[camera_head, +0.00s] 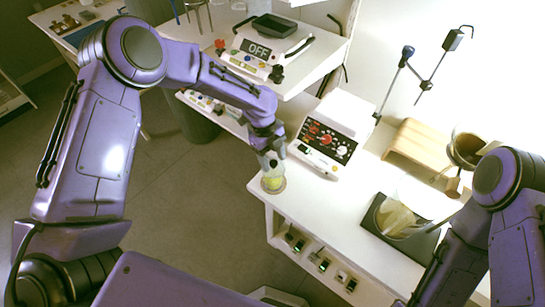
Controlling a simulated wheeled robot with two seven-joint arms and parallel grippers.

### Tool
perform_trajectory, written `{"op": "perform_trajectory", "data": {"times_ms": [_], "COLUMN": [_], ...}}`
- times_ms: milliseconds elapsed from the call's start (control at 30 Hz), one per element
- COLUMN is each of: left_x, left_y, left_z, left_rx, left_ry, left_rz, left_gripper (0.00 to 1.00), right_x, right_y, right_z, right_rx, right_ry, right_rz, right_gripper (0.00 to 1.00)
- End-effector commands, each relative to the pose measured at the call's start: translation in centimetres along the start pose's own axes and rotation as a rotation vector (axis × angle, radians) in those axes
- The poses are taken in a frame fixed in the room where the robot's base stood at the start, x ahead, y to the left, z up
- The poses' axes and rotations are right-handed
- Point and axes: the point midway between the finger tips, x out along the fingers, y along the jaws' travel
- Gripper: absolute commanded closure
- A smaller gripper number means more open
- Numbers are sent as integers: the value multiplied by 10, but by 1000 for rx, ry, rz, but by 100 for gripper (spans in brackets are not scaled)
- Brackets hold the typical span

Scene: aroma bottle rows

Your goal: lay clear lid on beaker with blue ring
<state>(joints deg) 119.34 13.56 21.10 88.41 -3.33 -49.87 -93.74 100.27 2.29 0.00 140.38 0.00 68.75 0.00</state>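A small clear beaker (273,183) with yellow-green contents stands at the near left corner of the white bench (330,210). My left gripper (271,158) points down directly over the beaker, its fingertips at or just above the rim. The gap between its fingers is too small and blurred to tell whether they are open or shut. I cannot make out a clear lid or a blue ring; the gripper covers the beaker's top. My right arm comes in at the lower right, and its gripper is out of view.
A control box with a dark dial panel (327,138) stands right behind the beaker. A device marked OFF (256,55) sits on a shelf further back. A dark tray (381,235), a wooden stand (417,145) and a brown bowl (467,149) are to the right.

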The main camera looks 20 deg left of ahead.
Motion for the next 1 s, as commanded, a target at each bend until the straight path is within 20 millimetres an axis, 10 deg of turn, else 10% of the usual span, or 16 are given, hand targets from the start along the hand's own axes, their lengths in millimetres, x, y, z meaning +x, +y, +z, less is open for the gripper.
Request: {"op": "perform_trajectory", "data": {"times_ms": [267, 700, 1000], "left_x": [-6, -95, -106], "left_y": [0, 0, 0], "left_z": [1, 1, 0], "left_rx": [-1, -1, 0], "left_ry": [0, -1, 0], "left_rz": [-1, -2, 0], "left_gripper": [43, 43, 43], "right_x": [3, 22, 22], "right_y": [0, -2, -2], "right_z": [1, 9, 9], "right_rx": [0, 0, 0], "right_ry": [0, 0, 0], "right_rz": [0, 0, 0], "right_gripper": [57, 57, 57]}}
